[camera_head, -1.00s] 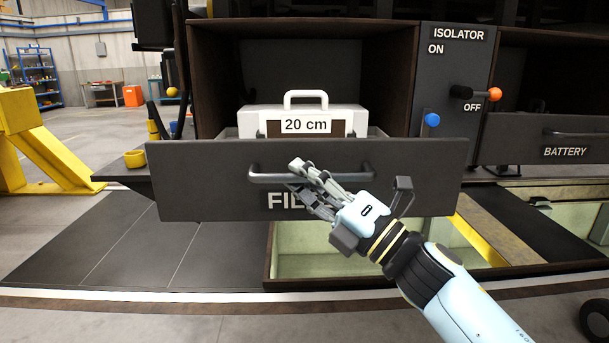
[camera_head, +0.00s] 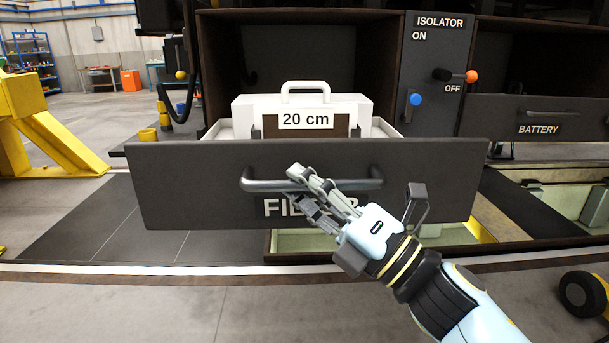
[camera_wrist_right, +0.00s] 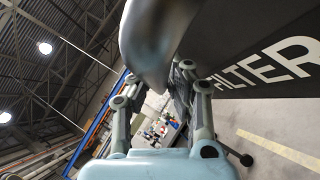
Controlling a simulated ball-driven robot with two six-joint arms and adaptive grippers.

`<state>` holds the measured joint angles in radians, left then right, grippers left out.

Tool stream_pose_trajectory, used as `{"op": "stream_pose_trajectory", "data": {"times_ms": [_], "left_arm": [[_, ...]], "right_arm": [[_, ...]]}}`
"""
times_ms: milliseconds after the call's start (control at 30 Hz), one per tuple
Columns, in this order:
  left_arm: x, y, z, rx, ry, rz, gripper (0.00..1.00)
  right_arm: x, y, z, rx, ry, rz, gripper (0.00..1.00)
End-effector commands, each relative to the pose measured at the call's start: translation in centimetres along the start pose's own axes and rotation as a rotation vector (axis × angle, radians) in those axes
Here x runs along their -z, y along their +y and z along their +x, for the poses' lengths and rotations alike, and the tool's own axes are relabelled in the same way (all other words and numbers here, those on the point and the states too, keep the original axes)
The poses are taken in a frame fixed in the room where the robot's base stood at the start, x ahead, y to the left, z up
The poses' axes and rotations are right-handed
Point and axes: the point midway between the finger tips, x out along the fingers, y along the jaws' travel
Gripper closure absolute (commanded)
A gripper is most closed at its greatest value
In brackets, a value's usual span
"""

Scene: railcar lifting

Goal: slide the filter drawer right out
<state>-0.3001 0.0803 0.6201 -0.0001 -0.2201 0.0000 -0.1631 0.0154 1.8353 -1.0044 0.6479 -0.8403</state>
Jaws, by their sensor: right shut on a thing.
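The filter drawer (camera_head: 190,190) is a dark grey front with a white FILTER label, partly hidden by my right gripper. It stands out from its dark housing, and its light inner walls show behind the front. A metal bar handle (camera_head: 262,185) runs across the front. My right gripper (camera_head: 305,182) is shut on the handle near its middle. In the right wrist view the handle (camera_wrist_right: 152,40) passes close between the fingers, with the drawer front (camera_wrist_right: 240,40) beside it. A white filter box (camera_head: 360,112) marked "20 cm" sits in the drawer. My left gripper is not in view.
Right of the housing is an isolator panel (camera_head: 432,75) with an orange-tipped lever and a blue-tipped lever. The battery drawer (camera_head: 500,118) is further right. A yellow stand (camera_head: 40,130) is at the left. Open floor (camera_head: 150,300) lies in front.

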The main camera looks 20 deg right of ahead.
Motion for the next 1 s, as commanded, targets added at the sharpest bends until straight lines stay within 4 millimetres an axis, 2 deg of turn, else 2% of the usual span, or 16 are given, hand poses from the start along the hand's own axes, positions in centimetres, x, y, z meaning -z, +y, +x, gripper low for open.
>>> {"op": "stream_pose_trajectory", "data": {"times_ms": [133, 567, 600, 700, 1000], "left_arm": [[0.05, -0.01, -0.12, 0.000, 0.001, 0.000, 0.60], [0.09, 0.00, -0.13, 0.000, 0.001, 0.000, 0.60], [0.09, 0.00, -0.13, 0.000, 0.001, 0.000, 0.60], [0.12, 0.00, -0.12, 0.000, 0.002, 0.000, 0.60], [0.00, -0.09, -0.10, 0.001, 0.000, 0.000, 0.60]], "right_arm": [[0.14, 0.56, -0.12, -0.008, -0.002, 0.003, 1.00], [0.22, 0.64, -0.19, -0.009, -0.002, 0.002, 1.00], [0.22, 0.64, -0.19, -0.009, -0.002, 0.002, 0.86], [0.23, 0.59, -0.21, -0.007, -0.002, 0.002, 0.75], [0.30, 0.40, -0.63, -0.003, 0.000, 0.001, 0.75]]}}
